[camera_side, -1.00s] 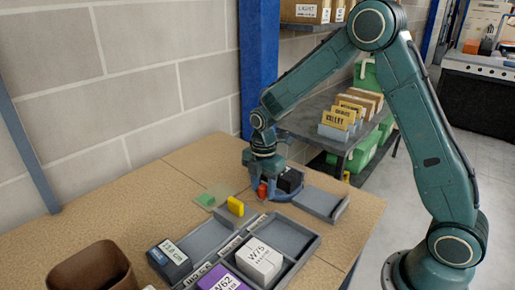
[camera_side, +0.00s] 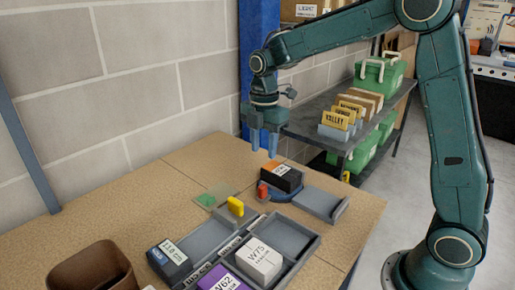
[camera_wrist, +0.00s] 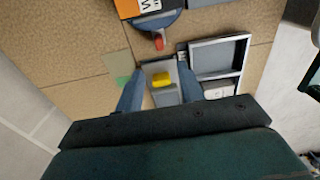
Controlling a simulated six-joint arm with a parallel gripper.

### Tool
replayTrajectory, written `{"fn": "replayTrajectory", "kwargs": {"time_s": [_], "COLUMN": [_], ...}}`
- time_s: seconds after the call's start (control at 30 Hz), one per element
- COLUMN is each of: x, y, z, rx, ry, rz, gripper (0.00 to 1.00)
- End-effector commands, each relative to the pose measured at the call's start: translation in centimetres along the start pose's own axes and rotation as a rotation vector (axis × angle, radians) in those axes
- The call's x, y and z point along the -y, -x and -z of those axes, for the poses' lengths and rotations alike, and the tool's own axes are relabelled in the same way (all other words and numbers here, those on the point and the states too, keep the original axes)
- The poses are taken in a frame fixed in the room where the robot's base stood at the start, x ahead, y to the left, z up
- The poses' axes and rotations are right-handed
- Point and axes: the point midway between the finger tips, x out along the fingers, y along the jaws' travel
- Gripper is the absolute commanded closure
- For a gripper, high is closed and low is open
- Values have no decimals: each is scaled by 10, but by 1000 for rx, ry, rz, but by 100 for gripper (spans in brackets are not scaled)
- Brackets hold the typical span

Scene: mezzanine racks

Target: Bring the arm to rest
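My gripper (camera_side: 263,146) is raised above the back of the wooden table. Its two blue fingers are apart with nothing between them; the wrist view also shows my gripper (camera_wrist: 159,90) with spread fingers. Below it, a black and orange box (camera_side: 282,177) with a white label sits on a round blue base (camera_side: 293,195). The box is clear of the fingers. In the wrist view the orange box (camera_wrist: 128,7) is at the top edge, partly cut off.
A red piece (camera_side: 262,190), a yellow block (camera_side: 235,206) and a green square (camera_side: 209,199) are near the base. A grey divided tray (camera_side: 318,240) holds labelled boxes. A brown bin (camera_side: 92,272) stands front left. A rack with green crates (camera_side: 382,77) is behind right.

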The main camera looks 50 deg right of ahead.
Motion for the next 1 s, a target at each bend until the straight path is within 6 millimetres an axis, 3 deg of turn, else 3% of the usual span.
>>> {"fn": "replayTrajectory", "kwargs": {"time_s": [0.57, 0.77, 1.0], "x": [4, 22, 62], "y": [8, 26, 56], "z": [0, 2, 6], "rx": [0, -1, -20], "ry": [-27, -142, -390], "rz": [-9, -48, -127], "gripper": [62, 62, 62]}}
